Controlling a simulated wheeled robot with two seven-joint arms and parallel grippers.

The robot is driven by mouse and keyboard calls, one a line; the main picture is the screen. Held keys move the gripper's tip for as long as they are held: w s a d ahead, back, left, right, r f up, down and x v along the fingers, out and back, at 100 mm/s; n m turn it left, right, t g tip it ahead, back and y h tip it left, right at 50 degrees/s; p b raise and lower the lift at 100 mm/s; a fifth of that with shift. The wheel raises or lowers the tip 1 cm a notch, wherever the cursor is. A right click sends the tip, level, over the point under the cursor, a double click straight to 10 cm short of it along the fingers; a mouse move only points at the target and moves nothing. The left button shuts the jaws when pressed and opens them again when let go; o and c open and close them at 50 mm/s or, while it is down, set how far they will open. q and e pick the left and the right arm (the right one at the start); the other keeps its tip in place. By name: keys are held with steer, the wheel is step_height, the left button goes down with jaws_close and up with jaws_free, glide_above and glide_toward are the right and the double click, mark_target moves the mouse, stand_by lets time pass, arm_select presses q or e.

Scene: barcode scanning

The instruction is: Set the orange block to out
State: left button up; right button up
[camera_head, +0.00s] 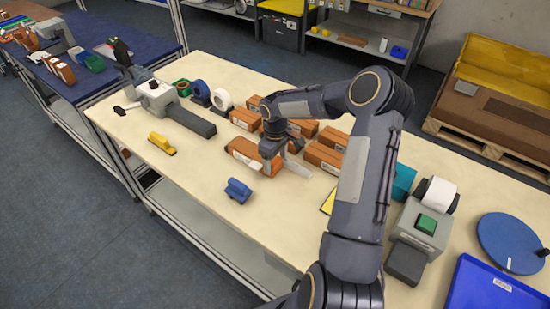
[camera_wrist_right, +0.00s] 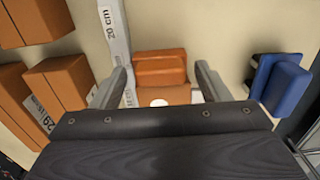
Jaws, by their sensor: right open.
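An orange block (camera_wrist_right: 160,68) with a raised ridge lies between the two fingers of my right gripper (camera_wrist_right: 163,80) in the right wrist view. The fingers stand apart on either side of it, with a gap showing by each finger. In the head view, my right gripper (camera_head: 272,160) is low over the table at the right end of an orange-brown box with a white label (camera_head: 244,153). The arm and gripper partly hide that spot, so I cannot tell the block's outline there. My left gripper is not in view.
A blue block (camera_head: 238,190) and a yellow block (camera_head: 161,143) lie on the table. Several orange-brown boxes (camera_head: 323,157) stand behind the gripper. A ruler (camera_wrist_right: 113,45) lies beside it. A grey device with a green button (camera_head: 426,225) stands right. The table's front left is clear.

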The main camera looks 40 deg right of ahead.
steer(key=shift+f, duration=0.25)
